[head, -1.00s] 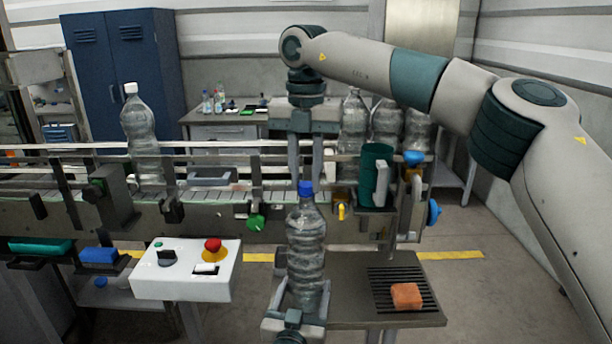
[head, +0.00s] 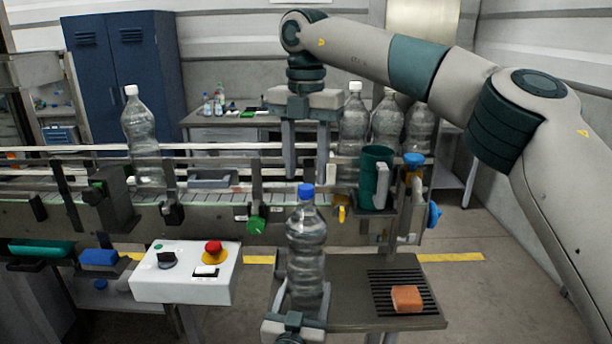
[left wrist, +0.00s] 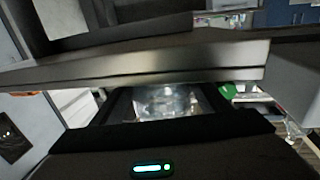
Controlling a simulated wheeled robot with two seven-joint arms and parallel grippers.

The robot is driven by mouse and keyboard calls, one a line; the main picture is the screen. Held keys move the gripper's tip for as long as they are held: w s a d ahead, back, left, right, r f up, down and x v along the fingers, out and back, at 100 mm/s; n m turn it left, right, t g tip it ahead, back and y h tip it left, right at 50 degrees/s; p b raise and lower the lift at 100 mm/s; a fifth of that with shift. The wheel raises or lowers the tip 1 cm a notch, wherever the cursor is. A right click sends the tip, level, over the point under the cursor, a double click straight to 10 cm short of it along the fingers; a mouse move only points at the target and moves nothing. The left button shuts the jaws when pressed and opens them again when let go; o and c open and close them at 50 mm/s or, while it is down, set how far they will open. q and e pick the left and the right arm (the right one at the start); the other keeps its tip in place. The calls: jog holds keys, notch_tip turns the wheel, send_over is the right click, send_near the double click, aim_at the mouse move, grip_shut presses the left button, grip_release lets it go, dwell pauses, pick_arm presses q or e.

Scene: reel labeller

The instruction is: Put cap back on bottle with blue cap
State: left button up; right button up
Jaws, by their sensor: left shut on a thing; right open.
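The clear bottle (head: 306,245) stands upright at the front centre, with the blue cap (head: 306,191) on top of its neck. I cannot tell whether the cap is screwed tight. My left gripper (head: 300,308) is shut around the lower part of this bottle. In the left wrist view the clear plastic of the bottle (left wrist: 163,101) shows between the fingers. My right gripper (head: 305,150) is open and empty, pointing down, above and behind the blue cap and clear of it.
A side table (head: 345,310) holds an orange sponge (head: 406,298) on a black grille. A control box (head: 187,275) with a red button stands left. The conveyor (head: 225,205) runs behind, with white-capped bottles (head: 140,130) and a green mug (head: 374,178).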

jog(key=shift+r, duration=0.9)
jog(key=shift+c, duration=0.5)
jog(key=n, duration=0.3)
jog(key=r+n, duration=0.1)
jog(key=n, duration=0.2)
jog(key=shift+r, duration=0.1)
jog(key=n, duration=0.3)
jog(key=r+n, duration=0.1)
jog(key=n, duration=0.2)
jog(key=shift+r, duration=0.1)
jog(key=n, duration=0.3)
jog(key=r+n, duration=0.1)
jog(key=n, duration=0.2)
jog(key=shift+f, duration=3.95)
